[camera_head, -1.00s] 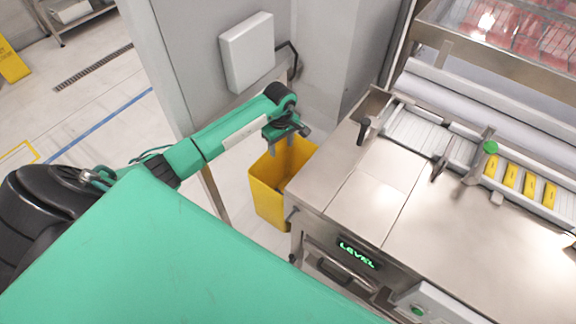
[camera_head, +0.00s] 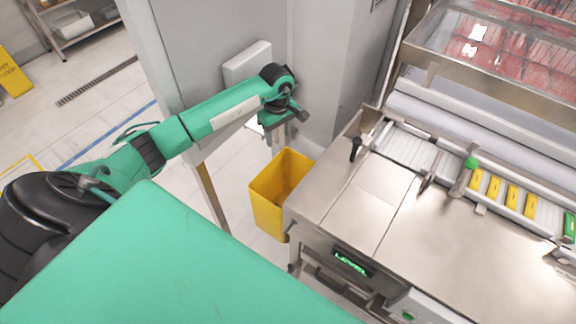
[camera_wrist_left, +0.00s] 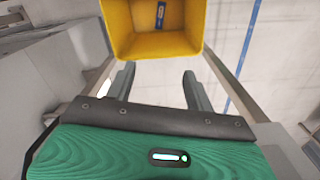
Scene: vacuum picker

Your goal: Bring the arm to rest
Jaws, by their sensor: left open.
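My left arm reaches out from the left in the head view. Its gripper (camera_head: 275,145) hangs beside the grey wall, just above and behind the yellow bin (camera_head: 268,212). In the left wrist view the two fingers of the left gripper (camera_wrist_left: 157,90) stand apart with nothing between them. The yellow bin (camera_wrist_left: 152,45) lies ahead of the fingertips there, with a small blue item (camera_wrist_left: 161,15) inside it. My right gripper is in neither view.
A steel machine (camera_head: 375,195) with a black lever (camera_head: 355,148) stands right of the bin. Several yellow packs (camera_head: 494,188) and a green one (camera_head: 570,226) lie in its channel. A white box (camera_head: 247,62) is on the grey wall behind the arm.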

